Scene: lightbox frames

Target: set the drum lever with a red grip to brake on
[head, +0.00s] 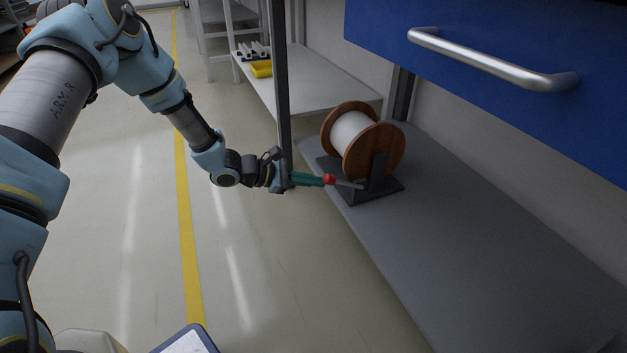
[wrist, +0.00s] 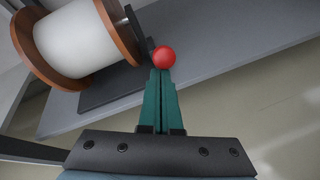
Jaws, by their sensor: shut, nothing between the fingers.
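The drum (head: 350,132) has wooden flanges and a white winding, and sits on a dark base plate (head: 390,191) on the grey shelf. Its lever (head: 349,184) is a thin metal rod that points out toward the shelf's front edge and ends in a round red grip (head: 329,179). My gripper (head: 322,180) is shut, with its green fingertips at the red grip. In the wrist view the shut fingers (wrist: 160,75) end right at the red grip (wrist: 164,57); nothing shows between them. I cannot tell whether they touch it. The rod is mostly hidden there.
A blue drawer front (head: 500,120) with a metal handle (head: 490,60) overhangs the shelf (head: 470,230). A dark upright post (head: 281,80) stands close behind my gripper. The shelf's near part is clear.

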